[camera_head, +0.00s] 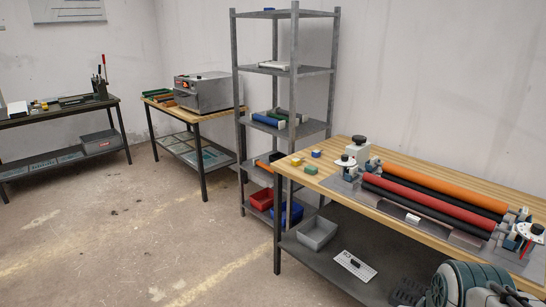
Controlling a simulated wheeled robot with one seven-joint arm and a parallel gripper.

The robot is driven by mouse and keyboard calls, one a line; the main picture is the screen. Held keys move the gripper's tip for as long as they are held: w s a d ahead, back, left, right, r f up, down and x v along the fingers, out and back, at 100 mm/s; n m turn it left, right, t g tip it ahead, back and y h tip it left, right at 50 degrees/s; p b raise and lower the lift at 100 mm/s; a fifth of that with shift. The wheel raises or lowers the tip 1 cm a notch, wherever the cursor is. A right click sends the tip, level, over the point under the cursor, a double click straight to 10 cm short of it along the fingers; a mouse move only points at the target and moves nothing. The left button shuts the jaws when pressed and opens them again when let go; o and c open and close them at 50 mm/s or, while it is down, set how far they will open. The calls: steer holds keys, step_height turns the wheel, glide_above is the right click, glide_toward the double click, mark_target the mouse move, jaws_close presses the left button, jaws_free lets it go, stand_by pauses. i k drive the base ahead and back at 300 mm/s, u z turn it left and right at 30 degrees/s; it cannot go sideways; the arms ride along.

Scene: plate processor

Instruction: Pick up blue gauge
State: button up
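A small blue block (316,153), which looks like the blue gauge, sits on the wooden tabletop of the right workbench (345,149), near its left end. A yellow block (297,160) and a green block (310,169) lie close to it, slightly apart. What looks like part of my own arm shows at the lower right corner, in front of the bench. No gripper fingers can be made out, and nothing of mine is near the blue block.
A roller machine (430,190) with orange, red and black rollers fills much of the bench right of the blocks. A grey shelf rack (285,70) with bins stands behind the bench's left end. Two more tables stand left; the floor between is clear.

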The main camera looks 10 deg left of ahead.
mark_target(316, 154)
steer(key=u, duration=0.9)
steer(key=i, duration=2.95)
steer(key=z, duration=0.95)
steer(key=i, duration=0.5)
steer(key=z, duration=0.4)
